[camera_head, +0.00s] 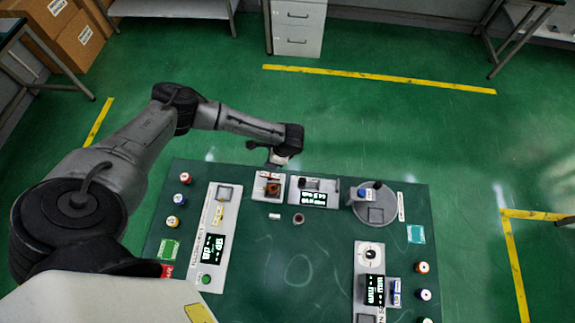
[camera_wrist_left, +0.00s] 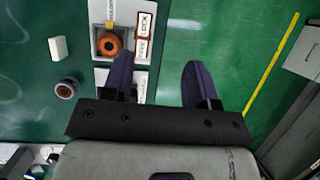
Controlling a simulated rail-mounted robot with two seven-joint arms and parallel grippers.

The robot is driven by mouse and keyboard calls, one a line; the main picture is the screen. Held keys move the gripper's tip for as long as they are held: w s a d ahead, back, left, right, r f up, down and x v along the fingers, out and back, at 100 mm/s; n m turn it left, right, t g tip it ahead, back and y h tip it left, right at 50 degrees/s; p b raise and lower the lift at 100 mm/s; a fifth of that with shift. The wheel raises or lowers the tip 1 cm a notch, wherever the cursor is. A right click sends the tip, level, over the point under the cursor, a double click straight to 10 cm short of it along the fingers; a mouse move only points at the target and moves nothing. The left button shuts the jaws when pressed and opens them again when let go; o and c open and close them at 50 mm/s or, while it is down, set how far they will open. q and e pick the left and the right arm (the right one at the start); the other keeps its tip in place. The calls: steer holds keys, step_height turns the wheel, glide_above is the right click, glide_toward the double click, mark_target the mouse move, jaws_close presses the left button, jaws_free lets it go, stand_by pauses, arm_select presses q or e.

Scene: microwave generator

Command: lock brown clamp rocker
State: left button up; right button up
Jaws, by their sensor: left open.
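The brown-orange clamp (camera_head: 273,188) sits on a small light plate at the back edge of the green table. In the left wrist view it is an orange ring with a dark centre (camera_wrist_left: 109,43), beside a brown-edged label reading LOCK (camera_wrist_left: 144,36). A separate rocker part is too small to make out. My left gripper (camera_head: 279,158) is just behind the table's back edge, near the clamp. In the wrist view my left gripper (camera_wrist_left: 158,72) has its two dark fingers spread and empty, with the clamp to their upper left. My right gripper is not in view.
A display box (camera_head: 314,192) stands right of the clamp. A small white block (camera_head: 275,216) and a dark round piece (camera_head: 298,219) lie in front. Panels with displays stand left (camera_head: 212,250) and right (camera_head: 369,285). The table middle (camera_head: 290,265) is clear.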

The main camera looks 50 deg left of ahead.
mark_target(261, 173)
arm_select(q)
steer(key=shift+h, duration=0.5)
steer(key=x, duration=0.9)
steer(key=s+x, duration=0.1)
steer(key=x, duration=0.4)
steer(key=shift+s+d, duration=0.1)
steer(key=shift+d, duration=0.3)
steer(key=shift+c, duration=0.4)
